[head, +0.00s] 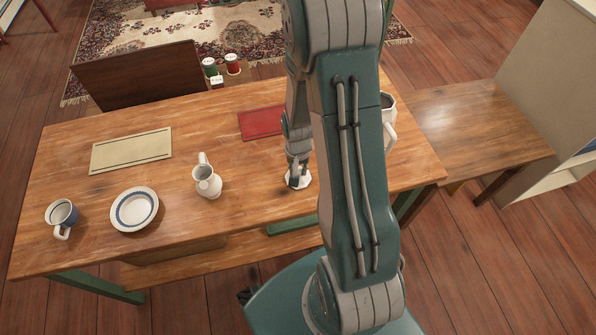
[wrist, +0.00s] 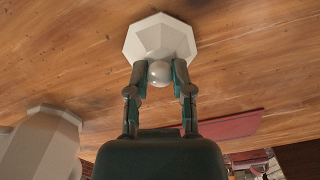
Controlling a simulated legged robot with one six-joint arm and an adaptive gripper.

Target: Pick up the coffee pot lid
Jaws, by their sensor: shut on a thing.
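The coffee pot lid is a white, faceted octagonal piece with a round knob. It shows in the wrist view (wrist: 160,38) at the top centre, and in the head view (head: 299,182) low at the end of my arm, at the table top. My gripper (wrist: 160,74) is shut on the lid's knob, one finger on each side. In the head view my gripper (head: 297,168) points down over the lid. I cannot tell whether the lid touches the table. A white faceted pot (head: 389,122) stands right of my arm, partly hidden by it.
The wooden table (head: 262,205) also bears a white pitcher (head: 207,181), a plate (head: 134,209), a mug (head: 62,217), a beige mat (head: 131,150) and a red mat (head: 262,122). A bench (head: 470,130) is at right.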

